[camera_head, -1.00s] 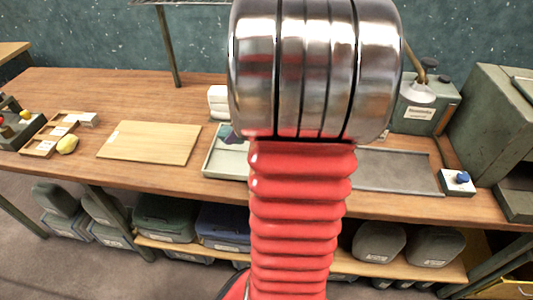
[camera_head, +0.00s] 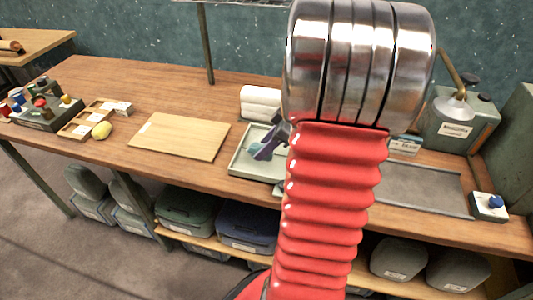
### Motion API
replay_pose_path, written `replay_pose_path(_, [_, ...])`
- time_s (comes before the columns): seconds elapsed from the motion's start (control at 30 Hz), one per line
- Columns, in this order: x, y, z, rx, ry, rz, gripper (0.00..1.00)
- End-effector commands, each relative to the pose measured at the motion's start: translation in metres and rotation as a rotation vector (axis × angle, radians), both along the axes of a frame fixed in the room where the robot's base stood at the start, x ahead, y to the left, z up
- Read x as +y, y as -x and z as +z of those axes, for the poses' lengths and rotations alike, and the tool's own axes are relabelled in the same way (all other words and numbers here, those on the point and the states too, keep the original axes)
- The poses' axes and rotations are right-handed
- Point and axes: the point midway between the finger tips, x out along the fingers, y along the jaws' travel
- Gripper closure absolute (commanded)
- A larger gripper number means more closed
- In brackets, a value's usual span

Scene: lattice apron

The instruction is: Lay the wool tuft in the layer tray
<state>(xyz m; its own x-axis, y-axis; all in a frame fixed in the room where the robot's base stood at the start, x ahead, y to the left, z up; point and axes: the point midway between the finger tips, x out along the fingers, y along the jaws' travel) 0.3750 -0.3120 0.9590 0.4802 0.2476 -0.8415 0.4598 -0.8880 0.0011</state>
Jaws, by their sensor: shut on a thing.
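My gripper (camera_head: 267,146) shows small, left of my arm, which hides part of it. It points down over the pale green tray (camera_head: 240,168), which looks like the layer tray. It is shut on a small teal piece (camera_head: 255,150), which looks like the wool tuft and is mostly covered by the jaws. I cannot tell whether the teal piece touches the tray floor. My arm hides the tray's right part.
A wooden board (camera_head: 180,136) lies left of the tray, and a white folded stack (camera_head: 261,102) stands behind it. A yellow lump (camera_head: 101,130) sits by a divided wooden box (camera_head: 80,124). A grey flat tray (camera_head: 425,188) and a blue-knobbed box (camera_head: 489,207) are at right.

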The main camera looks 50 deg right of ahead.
Motion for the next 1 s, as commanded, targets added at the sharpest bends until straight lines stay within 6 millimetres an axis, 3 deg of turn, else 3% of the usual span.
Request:
replay_pose_path(0.3, [0.001,0.000,-0.034,0.002,-0.003,0.000,0.78])
replay_pose_path(0.67, [0.000,0.000,-0.037,0.001,-0.001,0.000,0.78])
replay_pose_path(0.7, [0.000,0.000,-0.038,0.001,-0.001,0.000,0.56])
replay_pose_path(1.0, [0.000,0.000,-0.037,0.000,-0.001,0.001,0.39])
